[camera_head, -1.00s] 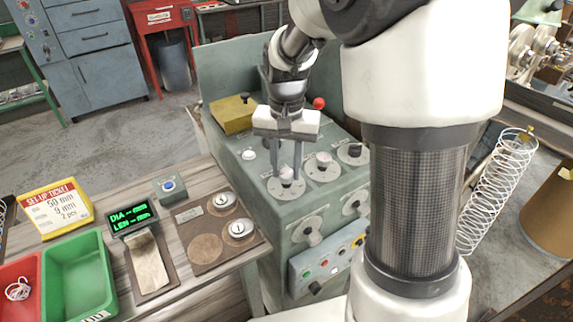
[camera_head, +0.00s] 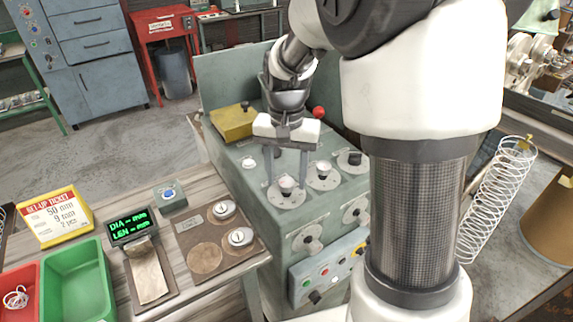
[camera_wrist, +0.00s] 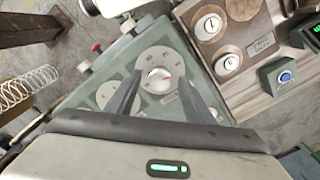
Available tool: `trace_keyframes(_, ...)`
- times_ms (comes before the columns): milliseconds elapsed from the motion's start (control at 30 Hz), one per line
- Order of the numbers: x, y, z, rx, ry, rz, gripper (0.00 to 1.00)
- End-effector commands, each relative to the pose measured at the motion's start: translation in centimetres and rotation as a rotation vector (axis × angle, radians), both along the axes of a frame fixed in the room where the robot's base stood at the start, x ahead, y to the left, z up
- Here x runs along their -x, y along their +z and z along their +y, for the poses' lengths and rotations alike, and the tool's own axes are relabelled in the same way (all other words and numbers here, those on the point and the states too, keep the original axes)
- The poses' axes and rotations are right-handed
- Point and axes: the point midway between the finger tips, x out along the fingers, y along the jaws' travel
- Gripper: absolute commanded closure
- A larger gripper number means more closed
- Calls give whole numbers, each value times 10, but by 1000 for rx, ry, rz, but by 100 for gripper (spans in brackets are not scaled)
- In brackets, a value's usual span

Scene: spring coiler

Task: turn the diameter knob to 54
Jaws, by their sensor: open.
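A pale knob (camera_head: 287,184) on a round grey dial stands on the top of the green coiler machine, at its near corner. In the wrist view my gripper (camera_wrist: 159,82) shows a gap between each finger and the knob. I cannot read the dial's label or its setting, so I cannot tell whether it is the diameter knob.
More dial knobs stand beside it on the top (camera_head: 323,169) and on the front face (camera_head: 309,240). A red knob (camera_head: 318,112) is behind. The green display (camera_head: 129,226) shows DIA and LEN with dashes. The set-up ticket (camera_head: 56,214) reads 50 mm, 9 mm.

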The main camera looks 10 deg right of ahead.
Motion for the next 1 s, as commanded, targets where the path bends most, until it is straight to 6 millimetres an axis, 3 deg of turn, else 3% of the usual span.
trace_keyframes(167,-1,21,0,-1,1,-5,52)
trace_keyframes(700,-1,145,0,0,-1,-4,52)
trace_keyframes(1000,0,173,0,0,-1,-2,52)
